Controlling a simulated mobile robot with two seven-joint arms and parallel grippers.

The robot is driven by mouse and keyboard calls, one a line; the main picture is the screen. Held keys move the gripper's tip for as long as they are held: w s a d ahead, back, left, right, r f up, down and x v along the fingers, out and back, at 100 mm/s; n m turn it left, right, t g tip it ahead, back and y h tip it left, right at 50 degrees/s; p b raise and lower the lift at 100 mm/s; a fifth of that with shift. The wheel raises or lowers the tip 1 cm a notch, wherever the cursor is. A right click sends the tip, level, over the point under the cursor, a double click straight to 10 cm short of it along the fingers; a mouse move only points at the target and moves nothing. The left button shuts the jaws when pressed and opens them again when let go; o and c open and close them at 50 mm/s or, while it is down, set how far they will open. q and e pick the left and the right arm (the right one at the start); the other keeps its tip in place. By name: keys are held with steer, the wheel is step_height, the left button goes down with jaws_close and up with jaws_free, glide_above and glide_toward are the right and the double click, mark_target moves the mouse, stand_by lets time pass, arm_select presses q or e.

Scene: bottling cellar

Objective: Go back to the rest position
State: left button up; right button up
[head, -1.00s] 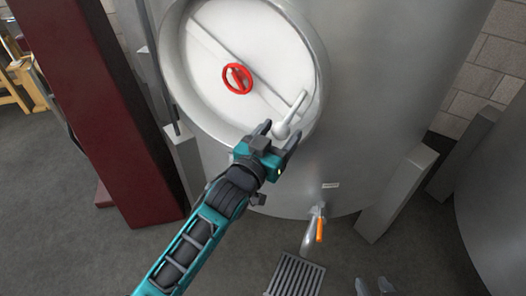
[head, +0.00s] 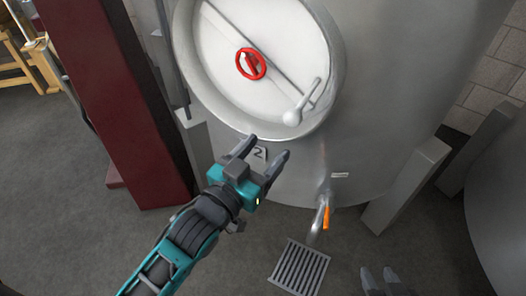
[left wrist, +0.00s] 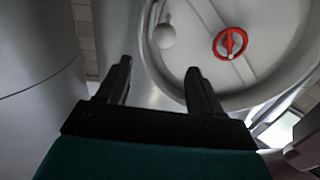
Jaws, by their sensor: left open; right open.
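My left gripper (head: 261,156) is open and empty, in front of the steel tank (head: 390,90) just below its round hatch. Its two fingers also show in the left wrist view (left wrist: 158,85), apart with nothing between them. My right gripper (head: 382,280) shows only as two fingertips at the bottom edge of the head view, apart and empty. The white hatch door (head: 225,50) has a red handwheel (head: 251,63) and a pale lever handle (head: 302,104). The left gripper is clear of the lever.
A valve with an orange handle (head: 326,217) sticks out low on the tank. A floor grate (head: 299,268) lies below it. A dark red post (head: 120,110) stands at left. Grey tank legs (head: 405,185) stand at right, beside another tank (head: 500,215). The floor at lower left is open.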

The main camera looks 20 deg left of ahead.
arm_select(q)
steer(key=s+a+f+g+y, duration=0.1)
steer(key=s+a+f+g, duration=0.1)
steer(key=f, duration=0.4)
steer(key=s+a+f+g+y, duration=0.1)
steer(key=s+a+f+g, duration=0.1)
steer(key=s+f, duration=0.3)
steer(key=s+a+f+n+g+y, duration=0.1)
steer(key=s+a+f+g, duration=0.1)
steer(key=f, duration=0.6)
steer(key=shift+s+a+f+g+y, duration=0.3)
steer(key=shift+s+a, duration=0.35)
steer(key=shift+s, duration=0.3)
steer(key=shift+c, duration=0.3)
